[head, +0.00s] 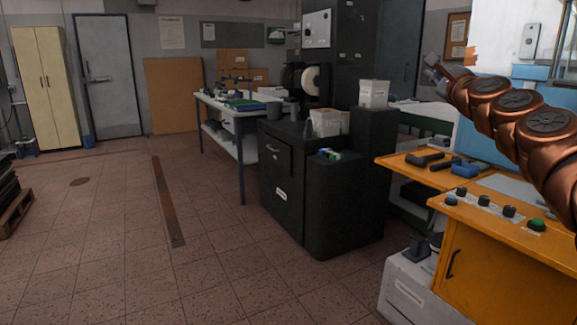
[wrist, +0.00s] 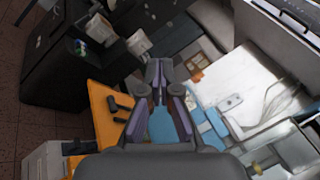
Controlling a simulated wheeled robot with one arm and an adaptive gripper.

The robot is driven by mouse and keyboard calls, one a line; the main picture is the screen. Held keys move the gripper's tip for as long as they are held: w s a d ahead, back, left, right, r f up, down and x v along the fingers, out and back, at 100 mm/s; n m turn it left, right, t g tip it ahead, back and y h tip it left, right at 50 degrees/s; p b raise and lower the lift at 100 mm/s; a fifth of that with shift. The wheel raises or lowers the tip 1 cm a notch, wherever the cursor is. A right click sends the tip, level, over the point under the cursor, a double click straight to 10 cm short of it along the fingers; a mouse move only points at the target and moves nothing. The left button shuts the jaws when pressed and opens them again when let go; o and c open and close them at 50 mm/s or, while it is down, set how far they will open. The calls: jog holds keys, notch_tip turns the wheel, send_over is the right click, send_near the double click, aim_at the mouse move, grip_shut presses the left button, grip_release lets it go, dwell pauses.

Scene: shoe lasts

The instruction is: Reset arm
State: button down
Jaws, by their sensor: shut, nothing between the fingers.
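My gripper (head: 433,72) shows at the upper right of the head view, at the end of my copper-coloured arm, which reaches in from the right edge. It is raised above the orange workstation and points to the left. In the wrist view my gripper (wrist: 159,68) points up the picture, with its fingertips close together. I see nothing held between them. Its fingers hide part of the workstation behind them.
The orange workstation (head: 485,268) with knobs and a green button stands below my arm. A black cabinet (head: 285,195) with white boxes is left of it. A workbench (head: 238,108) stands farther back. The tiled floor at left is mostly clear, with a pallet (head: 15,213) at the edge.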

jog(key=s+a+f+n+g+y, duration=0.35)
jog(key=a+f+n, duration=0.3)
jog(key=a, duration=0.55)
jog(key=s+a+f+n+g+y, duration=0.3)
jog(key=s+a+f+n+g, duration=0.25)
jog(key=a, duration=0.55)
jog(key=s+a+f+n+g+h, duration=0.1)
jog(key=s+a+f+n+g, duration=0.2)
jog(key=s+f, duration=0.65)
jog(key=s+a+f+n+g+h, duration=0.25)
jog(key=s+f+n, duration=0.35)
jog(key=f, duration=0.6)
jog(key=s+d+f+n+g+h, duration=0.1)
jog(key=s+d+f+g, duration=0.3)
jog(key=s, duration=0.5)
jog(key=s+d+f+n+g+h, duration=0.1)
jog(key=s+d+f+h, duration=0.15)
jog(key=s+f, duration=0.45)
jog(key=s+d+f+n+g, duration=0.1)
jog(key=s+d+f+g, duration=0.25)
jog(key=s, duration=0.65)
notch_tip(320, 180, up, 22)
jog(key=s+t+p, duration=0.1)
jog(key=p, duration=2)
jog(key=shift+s+d+r+p, duration=0.2)
jog(key=shift+s+d+p, duration=0.15)
jog(key=shift+d+p, duration=0.1)
jog(key=shift+d, duration=0.15)
